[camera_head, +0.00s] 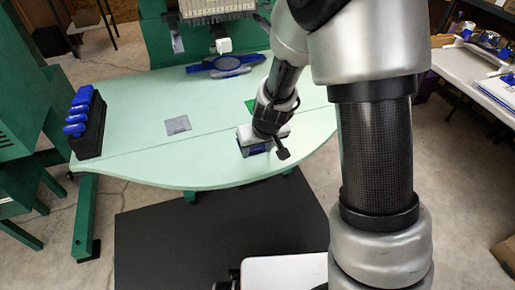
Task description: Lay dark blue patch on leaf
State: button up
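My gripper (262,138) is low over the front right of the pale green table (130,140), pointing down. A dark blue piece (258,149) shows at its lower edge, at or just above the tabletop; it may be the dark blue patch. My gripper's body hides most of it, and I cannot tell whether the fingers are closed on it. A small bright green shape (250,105), perhaps the leaf, shows partly behind my wrist. A grey square (177,124) with a darker mark lies flat on the table to the left.
A black rack (90,138) with several blue items stands at the table's left edge. A white table (465,70) with papers is at right. The table's middle is mostly clear.

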jog(key=shift+r+p, duration=0.35)
jog(key=shift+r, duration=0.2)
jog(key=s+d+r+p, duration=0.15)
jog(key=s+r, duration=0.25)
jog(key=r, duration=0.4)
jog(key=s+d+r+m+t+p, duration=0.15)
jog(key=s+r, duration=0.25)
jog(key=r, duration=0.4)
jog(key=s+d+r+g+p, duration=0.1)
jog(key=s+d+r, duration=0.25)
jog(key=r, duration=0.45)
jog(key=s+d+r+m, duration=0.1)
jog(key=s+d+r, duration=0.1)
jog(key=s, duration=0.3)
jog(key=s+d+r+h, duration=0.1)
jog(key=s+d+r, duration=0.1)
jog(key=s, duration=0.3)
jog(key=shift+s+d+r+m+t, duration=0.25)
jog(key=shift+s+r+m+t, duration=0.15)
jog(key=shift+r, duration=0.45)
jog(key=shift+r+p, duration=0.1)
jog(key=shift+p, duration=0.2)
notch_tip(320, 180, up, 16)
jog(key=p, duration=1.5)
jog(key=shift+f, duration=0.25)
